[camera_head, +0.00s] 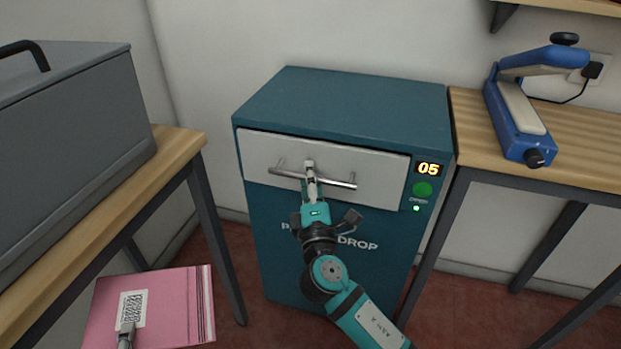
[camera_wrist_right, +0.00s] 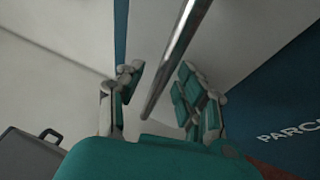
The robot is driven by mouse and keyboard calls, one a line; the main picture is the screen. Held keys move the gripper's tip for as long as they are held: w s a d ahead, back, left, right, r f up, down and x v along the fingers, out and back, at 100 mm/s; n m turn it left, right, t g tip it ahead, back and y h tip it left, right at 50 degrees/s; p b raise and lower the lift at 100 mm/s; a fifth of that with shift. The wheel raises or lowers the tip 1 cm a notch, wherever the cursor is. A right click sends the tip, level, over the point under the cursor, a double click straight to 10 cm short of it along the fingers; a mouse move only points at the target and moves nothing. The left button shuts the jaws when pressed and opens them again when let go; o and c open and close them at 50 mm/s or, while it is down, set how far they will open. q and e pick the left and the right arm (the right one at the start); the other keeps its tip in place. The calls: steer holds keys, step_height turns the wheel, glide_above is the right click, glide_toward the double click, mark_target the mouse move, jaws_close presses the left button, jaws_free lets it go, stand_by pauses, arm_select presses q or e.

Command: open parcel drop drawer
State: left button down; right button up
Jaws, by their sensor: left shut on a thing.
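The parcel drop cabinet (camera_head: 330,105) is a teal box with a white drawer front (camera_head: 385,170) near its top. I see no clear gap around the drawer front. A metal bar handle (camera_head: 338,182) runs across it and also shows in the right wrist view (camera_wrist_right: 180,45). My right gripper (camera_head: 310,172) is at the handle. In the right wrist view its fingers (camera_wrist_right: 160,95) stand apart on either side of the bar. My left gripper (camera_head: 126,330), partly out of view at the bottom left, is shut on a pink parcel (camera_head: 165,300) with a white label.
A display (camera_head: 428,169) reading 05 and a green button (camera_head: 423,190) are beside the drawer. A wooden table at left (camera_head: 180,145) carries a grey case (camera_head: 70,140). A table at right (camera_head: 580,150) carries a blue sealer (camera_head: 520,120). Red floor lies in front.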

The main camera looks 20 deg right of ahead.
jaws_close()
stand_by(0.3)
